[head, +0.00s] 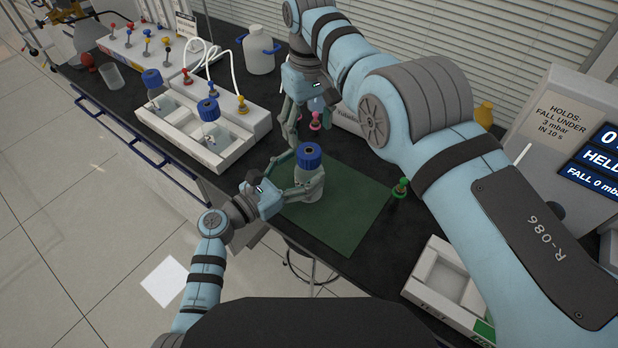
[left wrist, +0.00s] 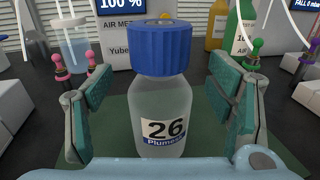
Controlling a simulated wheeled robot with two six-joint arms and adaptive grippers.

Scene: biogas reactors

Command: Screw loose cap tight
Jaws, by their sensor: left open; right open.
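A clear bottle with a blue cap (head: 309,156) stands upright on the green mat (head: 350,205). In the left wrist view the bottle (left wrist: 160,110) shows a label with 26, and its blue cap (left wrist: 159,47) sits on the neck. I cannot tell from its look how tight the cap is. My left gripper (head: 300,178) is open, its fingers on either side of the bottle; in the left wrist view the fingers (left wrist: 160,115) stand apart from the glass. My right gripper (head: 293,118) is open and empty, behind and a little left of the bottle, pointing down.
A white rack (head: 240,138) to the left holds two blue-capped bottles (head: 208,110). A green valve piece (head: 401,188) stands at the mat's right edge. A white tray (head: 440,270) lies at the front right. A display unit (head: 575,150) stands far right. The front of the mat is clear.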

